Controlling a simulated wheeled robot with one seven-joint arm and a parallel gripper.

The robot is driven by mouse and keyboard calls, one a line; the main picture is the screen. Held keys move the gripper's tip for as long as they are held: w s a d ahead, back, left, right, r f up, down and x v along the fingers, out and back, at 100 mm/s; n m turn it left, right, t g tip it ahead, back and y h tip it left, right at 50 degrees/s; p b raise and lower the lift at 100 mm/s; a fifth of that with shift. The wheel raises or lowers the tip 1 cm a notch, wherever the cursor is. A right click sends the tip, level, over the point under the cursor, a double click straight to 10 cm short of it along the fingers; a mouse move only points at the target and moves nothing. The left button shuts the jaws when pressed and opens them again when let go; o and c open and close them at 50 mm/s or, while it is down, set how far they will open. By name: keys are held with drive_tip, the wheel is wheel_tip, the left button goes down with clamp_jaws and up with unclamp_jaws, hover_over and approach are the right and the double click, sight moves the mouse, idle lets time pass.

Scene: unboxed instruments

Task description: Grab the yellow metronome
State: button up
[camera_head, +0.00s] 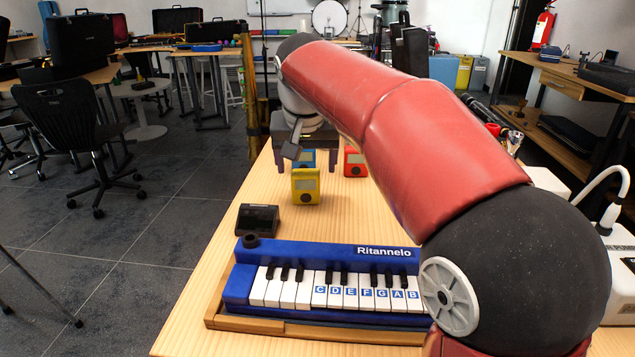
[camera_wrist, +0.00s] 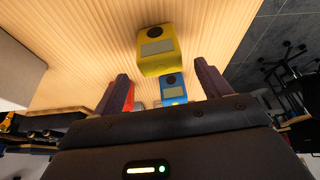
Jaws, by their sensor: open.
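The yellow metronome (camera_head: 306,187) stands upright on the wooden table, with a grey screen and a dark dial. In the wrist view the yellow metronome (camera_wrist: 157,62) appears upside down, between and beyond the fingertips, with no visible contact. My gripper (camera_wrist: 161,70) is open and empty, its two dark fingers spread apart.
A blue metronome (camera_head: 303,158) and a red metronome (camera_head: 355,163) stand behind the yellow one. A small black device (camera_head: 257,219) and a blue keyboard (camera_head: 325,280) lie nearer the front. Bare tabletop (camera_head: 225,250) surrounds the yellow metronome's left side.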

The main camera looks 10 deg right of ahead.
sight(306, 184)
drive_tip(key=x, duration=0.4)
drive_tip(key=s+x, duration=0.1)
drive_tip(key=x, duration=0.1)
drive_tip(key=shift+w+a+f, duration=0.1)
drive_tip(key=shift+a+f, duration=0.05)
drive_tip(key=shift+f, duration=0.15)
drive_tip(key=shift+c, duration=0.3)
drive_tip(key=c, duration=1)
drive_tip(key=shift+r, duration=0.15)
drive_tip(key=shift+c, duration=0.2)
wheel_tip(306, 184, up, 20)
drive_tip(key=p, duration=0.1)
drive_tip(key=shift+p, duration=0.4)
